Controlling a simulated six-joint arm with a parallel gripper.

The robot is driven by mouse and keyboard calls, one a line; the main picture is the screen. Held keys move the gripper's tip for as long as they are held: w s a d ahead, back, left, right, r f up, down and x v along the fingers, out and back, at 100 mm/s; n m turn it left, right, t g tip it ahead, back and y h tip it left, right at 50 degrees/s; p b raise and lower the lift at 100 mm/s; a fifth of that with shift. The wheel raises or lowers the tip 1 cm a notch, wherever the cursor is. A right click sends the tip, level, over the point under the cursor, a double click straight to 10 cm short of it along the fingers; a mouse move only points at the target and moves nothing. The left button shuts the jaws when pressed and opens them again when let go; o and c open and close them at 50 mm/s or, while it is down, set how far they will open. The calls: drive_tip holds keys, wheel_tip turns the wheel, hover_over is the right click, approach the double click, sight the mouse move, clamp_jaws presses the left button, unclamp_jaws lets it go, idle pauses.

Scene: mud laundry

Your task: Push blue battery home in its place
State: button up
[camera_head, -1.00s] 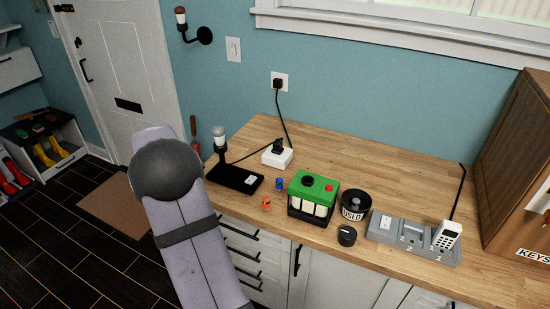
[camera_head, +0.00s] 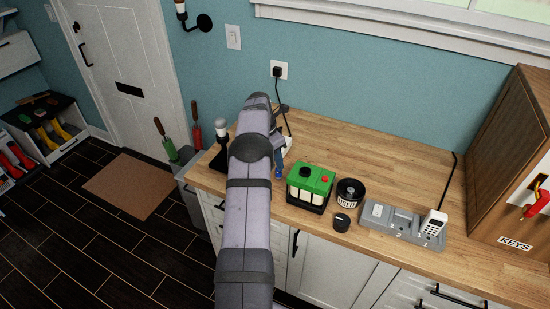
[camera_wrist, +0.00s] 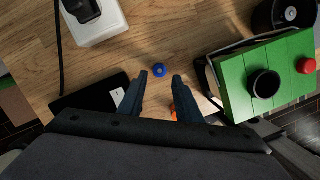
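An orange battery (camera_wrist: 173,113) shows partly between the fingers, nearer the gripper's body. Which spot is the blue battery's place is not clear from these views.
A green-topped box (camera_head: 311,178) stands close right of the gripper. A black pot (camera_head: 350,190), a black knob-like cylinder (camera_head: 341,222) and a grey dock (camera_head: 390,219) with a white handset (camera_head: 434,224) follow rightward. A white plug block (camera_wrist: 93,24) lies beyond. The back counter is clear.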

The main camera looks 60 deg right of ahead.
drive_tip(key=shift+b+x, duration=0.9)
drive_tip(key=shift+x, duration=1.25)
drive_tip(key=shift+c, duration=0.7)
drive_tip(key=c, duration=0.5)
drive_tip(key=shift+c, duration=0.2)
drive_tip(key=shift+r, duration=0.15)
drive_tip(key=shift+s+d+p+v, duration=0.1)
drive_tip(key=shift+d+p+v, duration=0.1)
drive_tip(key=shift+p+v, duration=0.65)
drive_tip(key=shift+s+d+p+v, duration=0.15)
drive_tip(key=shift+p+v, duration=0.4)
drive_tip(key=shift+v, duration=0.5)
drive_tip(key=shift+s+d+p+v, duration=0.1)
drive_tip(key=shift+d+p+v, duration=0.1)
drive_tip(key=shift+p+v, duration=0.65)
drive_tip(key=shift+w+a+r, duration=0.15)
drive_tip(key=shift+w, duration=0.05)
